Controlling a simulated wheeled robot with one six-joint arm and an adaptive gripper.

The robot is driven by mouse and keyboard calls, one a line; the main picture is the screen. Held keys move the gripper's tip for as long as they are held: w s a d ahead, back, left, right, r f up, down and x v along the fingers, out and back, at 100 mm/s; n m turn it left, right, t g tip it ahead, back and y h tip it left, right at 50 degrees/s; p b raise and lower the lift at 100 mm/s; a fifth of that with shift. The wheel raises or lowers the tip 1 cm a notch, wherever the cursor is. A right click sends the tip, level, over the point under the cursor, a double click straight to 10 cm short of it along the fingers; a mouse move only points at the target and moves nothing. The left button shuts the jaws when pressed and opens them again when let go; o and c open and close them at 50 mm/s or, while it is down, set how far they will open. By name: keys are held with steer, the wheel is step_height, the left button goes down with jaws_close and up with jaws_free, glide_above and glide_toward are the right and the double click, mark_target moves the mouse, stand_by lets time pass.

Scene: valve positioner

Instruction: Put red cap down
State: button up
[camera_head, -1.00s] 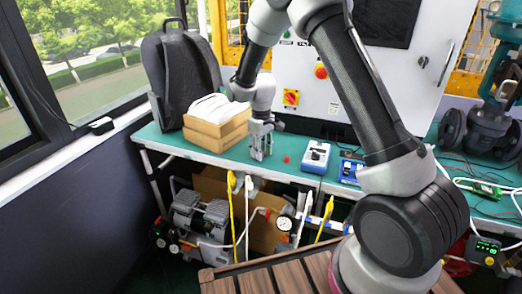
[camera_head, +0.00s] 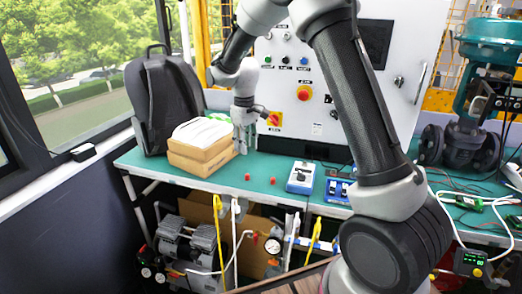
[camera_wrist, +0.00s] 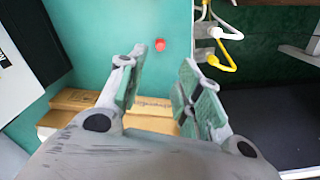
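Two small red caps lie on the green tabletop (camera_head: 215,192) in the head view. The left red cap (camera_head: 247,177) is below and slightly right of my gripper (camera_head: 243,150), and the right red cap (camera_head: 272,181) lies a short way from it. My gripper is raised above the table, clear of both caps. In the wrist view my gripper's fingers (camera_wrist: 160,85) are spread apart with nothing between them. One red cap (camera_wrist: 160,45) shows on the green surface beyond the fingertips; I cannot tell which of the two it is. The other is not seen there.
Cardboard boxes (camera_head: 203,160) with a white item on top stand close left of my gripper, beside a black backpack (camera_head: 167,100). A blue-and-white device (camera_head: 301,177) and a blue switch unit (camera_head: 337,190) sit right of the caps. A grey control cabinet stands behind.

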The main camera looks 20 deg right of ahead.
steer(key=s+d+r+m+t, duration=0.1)
steer(key=s+d+r+m, duration=0.1)
steer(key=s+d+r, duration=0.45)
steer(key=s+d+r+m+t, duration=0.1)
steer(key=s+d+r, duration=0.2)
steer(key=s+r, duration=0.55)
steer(key=s+d+r+m+t, duration=0.1)
steer(key=s+d, duration=0.1)
steer(key=s, duration=0.7)
steer(key=s+d+m+t, duration=0.1)
steer(key=s+d+m, duration=0.1)
steer(key=s, duration=0.8)
steer(key=shift+s+d+r, duration=0.15)
steer(key=shift+d+r, duration=0.25)
steer(key=shift+d, duration=0.35)
